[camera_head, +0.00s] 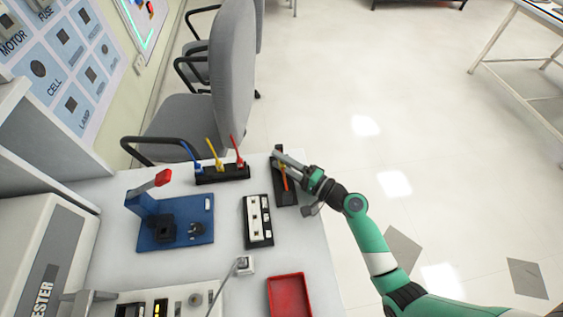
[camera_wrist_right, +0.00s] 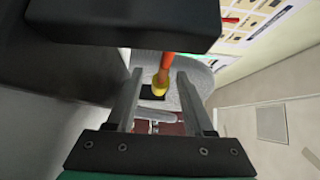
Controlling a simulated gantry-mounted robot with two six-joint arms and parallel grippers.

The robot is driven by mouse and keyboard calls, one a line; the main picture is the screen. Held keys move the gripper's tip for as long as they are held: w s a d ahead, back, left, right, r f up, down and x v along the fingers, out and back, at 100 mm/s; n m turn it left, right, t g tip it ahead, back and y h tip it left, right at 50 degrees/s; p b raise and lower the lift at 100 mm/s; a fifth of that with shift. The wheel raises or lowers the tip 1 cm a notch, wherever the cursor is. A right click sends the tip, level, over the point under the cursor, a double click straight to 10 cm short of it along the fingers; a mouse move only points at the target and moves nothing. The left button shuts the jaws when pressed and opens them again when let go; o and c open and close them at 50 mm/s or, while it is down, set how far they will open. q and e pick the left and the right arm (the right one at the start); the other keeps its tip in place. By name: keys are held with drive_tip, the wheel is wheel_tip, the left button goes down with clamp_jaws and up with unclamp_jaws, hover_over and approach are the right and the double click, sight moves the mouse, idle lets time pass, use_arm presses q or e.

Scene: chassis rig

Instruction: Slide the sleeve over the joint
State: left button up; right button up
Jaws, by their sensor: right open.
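My right gripper (camera_head: 275,157) reaches in from the right over a black holder (camera_head: 286,192) at the table's far right edge. An orange rod-like piece (camera_head: 284,181) shows at that holder, beside the fingers. In the right wrist view my right gripper (camera_wrist_right: 159,75) has its two fingers apart. The orange piece (camera_wrist_right: 165,62) with a yellow end (camera_wrist_right: 160,84) appears between them, with no visible contact. I cannot tell which part is the sleeve or which is the joint. My left gripper is not in view.
A black rack (camera_head: 222,175) holds blue, yellow and red tools upright. A blue fixture (camera_head: 180,235) with a red-tipped lever stands left. A black strip with white blocks (camera_head: 258,222) lies mid-table. A red tray (camera_head: 289,296) is at the front. Chairs (camera_head: 205,90) stand behind the table.

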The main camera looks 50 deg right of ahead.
clamp_jaws()
idle(1.4)
